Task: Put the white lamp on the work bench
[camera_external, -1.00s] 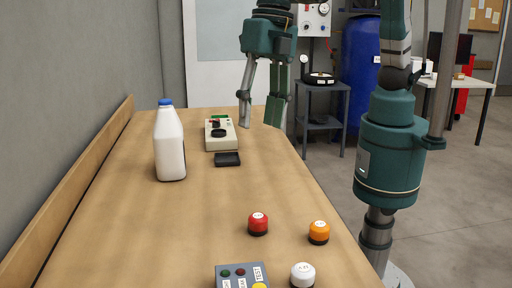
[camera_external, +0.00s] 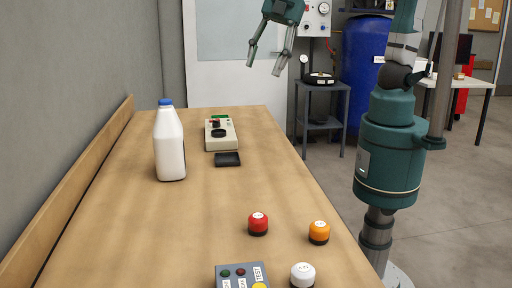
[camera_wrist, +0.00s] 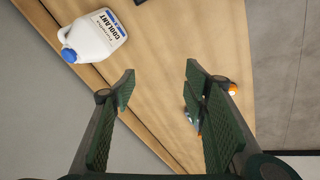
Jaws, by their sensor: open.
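A small white lamp (camera_external: 302,273) with a dark base stands at the near right of the wooden work bench (camera_external: 200,225), beside a grey box with coloured buttons (camera_external: 241,275). I cannot make out the white lamp in the wrist view. My gripper (camera_external: 263,69) is open and empty, high above the far end of the bench and far from the lamp. In the wrist view its two fingers (camera_wrist: 160,85) are spread apart with bare bench between them.
A red lamp (camera_external: 258,223) and an orange lamp (camera_external: 318,232) stand near the white one. The middle of the bench is clear.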

